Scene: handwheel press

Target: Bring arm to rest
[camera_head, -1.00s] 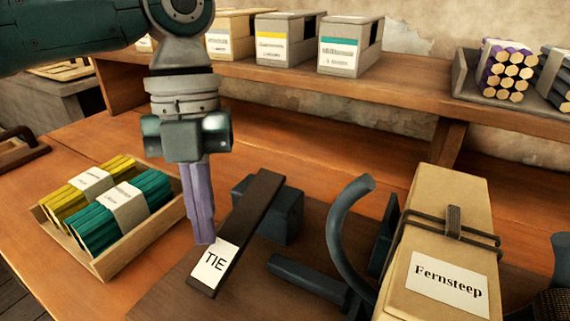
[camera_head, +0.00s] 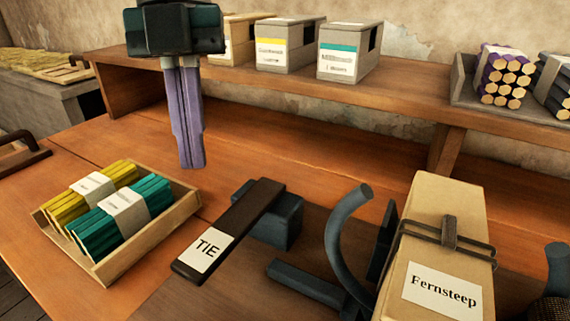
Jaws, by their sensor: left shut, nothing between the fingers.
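My left gripper (camera_head: 192,164) hangs in the upper left of the head view, its purple fingers pointing down and closed together with nothing between them. It is above the workbench (camera_head: 262,158), clear of the dark bar labelled TIE (camera_head: 240,221) and the wooden tray (camera_head: 170,222). The TIE bar lies slanted across a dark block (camera_head: 283,222). A tan package labelled Fernsteep (camera_head: 445,209), with a dark tie around it, stands at the right beside a curved dark metal piece (camera_head: 337,238). My right gripper cannot be made out.
The wooden tray holds yellow (camera_head: 118,173) and teal (camera_head: 148,190) bundles. Bare bench lies between the tray and the shelf.

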